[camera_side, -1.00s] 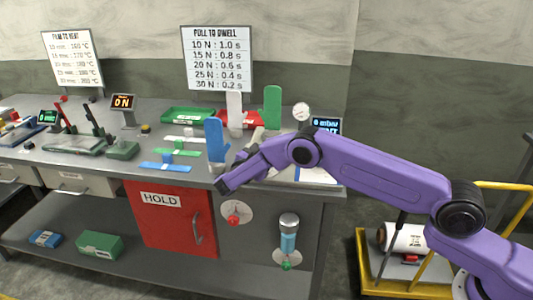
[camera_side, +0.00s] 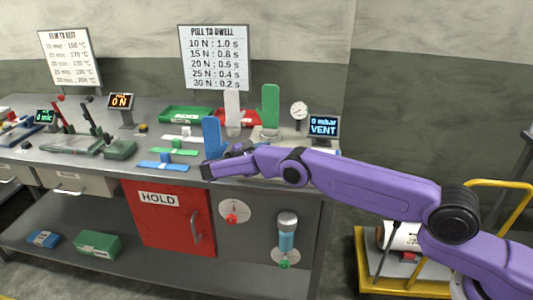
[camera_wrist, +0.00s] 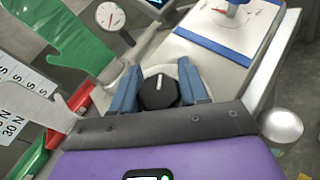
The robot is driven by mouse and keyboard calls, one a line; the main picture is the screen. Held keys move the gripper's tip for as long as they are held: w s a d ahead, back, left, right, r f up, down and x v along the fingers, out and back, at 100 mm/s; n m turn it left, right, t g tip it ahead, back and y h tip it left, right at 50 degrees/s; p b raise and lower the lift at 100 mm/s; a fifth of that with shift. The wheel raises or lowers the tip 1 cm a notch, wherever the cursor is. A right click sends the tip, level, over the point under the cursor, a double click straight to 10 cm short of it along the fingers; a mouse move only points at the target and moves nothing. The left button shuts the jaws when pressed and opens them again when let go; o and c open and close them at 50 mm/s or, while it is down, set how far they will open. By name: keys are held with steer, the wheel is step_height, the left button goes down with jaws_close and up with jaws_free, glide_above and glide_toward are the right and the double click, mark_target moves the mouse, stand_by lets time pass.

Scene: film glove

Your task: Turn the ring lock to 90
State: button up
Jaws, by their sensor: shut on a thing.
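The ring lock (camera_wrist: 158,93) shows in the wrist view as a black round knob with a white pointer line on a pale round base. The line points up the picture and a little to the right. My gripper (camera_wrist: 161,78) has a blue finger on each side of it and is shut on it. The finger contact is partly hidden. In the side view, my wrist and the objects around it hide the ring lock. The blue glove (camera_side: 212,137) stands upright just behind my wrist there.
A green glove (camera_side: 270,106) and a white glove (camera_side: 232,108) stand behind. A dial gauge (camera_side: 299,111) and a screen reading "0 mbar VENT" (camera_side: 323,127) are at the bench's back right. A red HOLD door (camera_side: 172,220) is below the bench top.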

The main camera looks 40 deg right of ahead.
stand_by(0.3)
steer(key=o, duration=1)
steer(key=shift+c, duration=0.2)
steer(key=shift+a, duration=0.1)
steer(key=shift+s+a+r, duration=0.1)
steer(key=shift+a, duration=0.65)
steer(key=shift+s+a+r, duration=0.1)
steer(key=shift+a, duration=0.6)
steer(key=shift+r, duration=3.55)
